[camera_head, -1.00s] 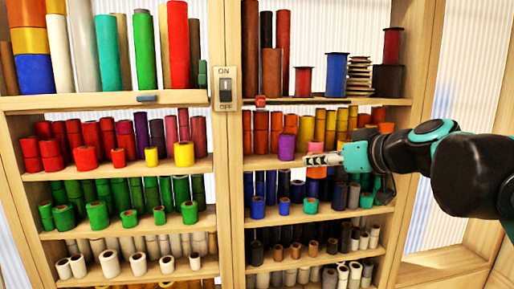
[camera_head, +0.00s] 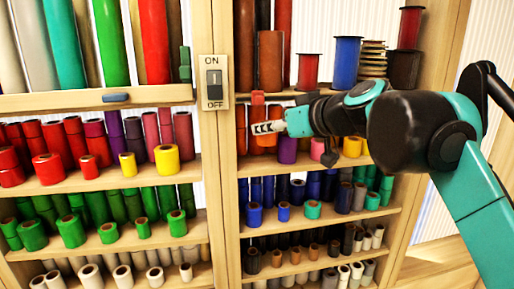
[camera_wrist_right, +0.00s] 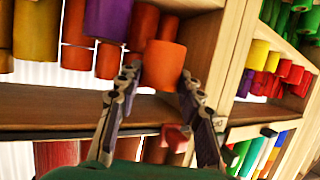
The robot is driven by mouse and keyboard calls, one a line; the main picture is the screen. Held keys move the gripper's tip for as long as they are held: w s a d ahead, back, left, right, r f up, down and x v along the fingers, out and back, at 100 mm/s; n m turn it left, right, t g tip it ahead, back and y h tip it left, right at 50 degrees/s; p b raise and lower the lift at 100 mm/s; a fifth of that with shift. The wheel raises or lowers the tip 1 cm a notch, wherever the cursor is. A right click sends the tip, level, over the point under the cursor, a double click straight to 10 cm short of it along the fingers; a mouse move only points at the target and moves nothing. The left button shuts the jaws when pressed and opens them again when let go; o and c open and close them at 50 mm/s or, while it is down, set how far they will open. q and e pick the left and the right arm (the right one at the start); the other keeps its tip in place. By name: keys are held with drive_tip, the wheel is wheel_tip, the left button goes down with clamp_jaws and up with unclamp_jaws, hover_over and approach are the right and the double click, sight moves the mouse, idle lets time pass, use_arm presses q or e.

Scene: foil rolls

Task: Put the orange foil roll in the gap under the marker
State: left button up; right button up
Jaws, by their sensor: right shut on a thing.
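The orange foil roll (camera_wrist_right: 165,65) stands between the fingertips of my right gripper (camera_wrist_right: 160,82), which is shut on it. In the head view my right gripper (camera_head: 264,128) reaches in from the right at the upper right shelf, and part of the orange roll (camera_head: 264,140) shows just below the fingers. The small red marker (camera_head: 258,98) sits on the front edge of the board above, almost straight over the roll. Whether the roll touches the shelf board is hard to tell. My left gripper is not in view.
A purple roll (camera_head: 288,149) stands close to the right of the held roll. More orange and yellow rolls stand behind and beside it. The upright post with the ON/OFF switch (camera_head: 213,83) is to the left. Tall rolls and spools stand on the board above.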

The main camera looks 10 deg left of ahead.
drive_tip(key=x, duration=0.4)
drive_tip(key=shift+a+f, duration=0.35)
drive_tip(key=shift+a, duration=0.05)
drive_tip(key=shift+w+a+f, duration=0.1)
drive_tip(key=shift+a+f, duration=0.1)
drive_tip(key=shift+a, duration=0.05)
drive_tip(key=shift+d+f, duration=0.1)
drive_tip(key=shift+f, duration=0.1)
drive_tip(key=f, duration=0.1)
drive_tip(key=s+f+p, duration=0.1)
drive_tip(key=f, duration=0.1)
drive_tip(key=shift+d, duration=0.15)
drive_tip(key=shift+w+f, duration=0.3)
drive_tip(key=o, duration=1)
drive_tip(key=shift+s, duration=0.1)
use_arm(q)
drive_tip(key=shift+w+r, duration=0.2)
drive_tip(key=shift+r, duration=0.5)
use_arm(e)
drive_tip(key=shift+s+r, duration=0.1)
